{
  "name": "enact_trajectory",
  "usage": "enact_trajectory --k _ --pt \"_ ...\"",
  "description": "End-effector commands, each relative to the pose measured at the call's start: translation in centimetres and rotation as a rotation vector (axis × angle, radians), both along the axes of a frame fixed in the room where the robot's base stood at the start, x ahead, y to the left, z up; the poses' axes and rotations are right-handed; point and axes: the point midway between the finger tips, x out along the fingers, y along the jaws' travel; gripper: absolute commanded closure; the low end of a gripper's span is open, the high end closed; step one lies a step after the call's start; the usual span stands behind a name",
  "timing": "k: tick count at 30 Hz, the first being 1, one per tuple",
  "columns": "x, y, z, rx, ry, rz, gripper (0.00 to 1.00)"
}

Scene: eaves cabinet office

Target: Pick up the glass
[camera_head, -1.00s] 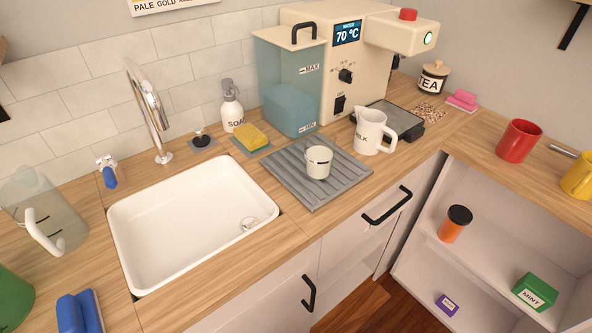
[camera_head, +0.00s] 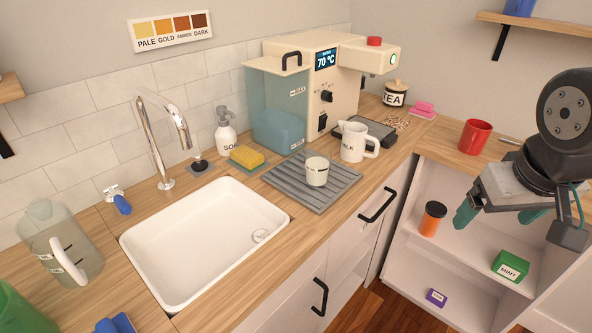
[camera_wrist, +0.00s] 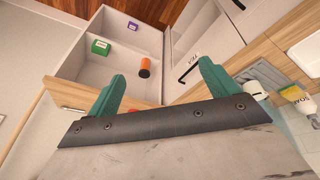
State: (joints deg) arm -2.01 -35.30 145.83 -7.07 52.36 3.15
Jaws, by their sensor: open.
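The glass (camera_head: 317,170) is a small, pale, see-through cup with a mark on its side. It stands upright on the grey ribbed drain mat (camera_head: 335,188), right of the sink, in the head view. My gripper (camera_head: 512,218) is at the right of the head view, in front of the open shelves and well apart from the glass. Its teal fingers are spread with nothing between them. They also show in the wrist view (camera_wrist: 162,82). I cannot make out the glass in the wrist view.
A white milk jug (camera_head: 354,143) stands close behind and right of the glass. The drink machine (camera_head: 318,85) and its blue tank (camera_head: 278,108) are behind the mat. A yellow sponge (camera_head: 246,157) and the sink (camera_head: 205,240) lie left. A red mug (camera_head: 475,137) stands farther right.

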Motion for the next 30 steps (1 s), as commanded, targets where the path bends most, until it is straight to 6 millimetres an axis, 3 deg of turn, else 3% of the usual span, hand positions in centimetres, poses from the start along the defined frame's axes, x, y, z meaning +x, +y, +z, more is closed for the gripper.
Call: enact_trajectory --k 3,5,9,12,15,19,24,30 --pt "7.4 0.7 -1.6 -0.056 -0.164 0.090 0.14" --pt "11.1 1.8 -2.3 -0.066 -0.262 0.157 0.14" --pt "18.1 6.6 -4.2 -0.021 -0.474 0.343 0.14" --pt "21.2 11.1 -5.6 0.065 -0.600 0.482 0.14" --pt "22.5 15.5 -7.0 0.174 -0.690 0.602 0.14" --pt "22.5 19.6 -8.2 0.305 -0.762 0.710 0.14" --pt "22.3 22.1 -8.7 0.394 -0.800 0.769 0.14" --pt "23.7 23.6 -9.6 0.404 -0.804 0.776 0.14"
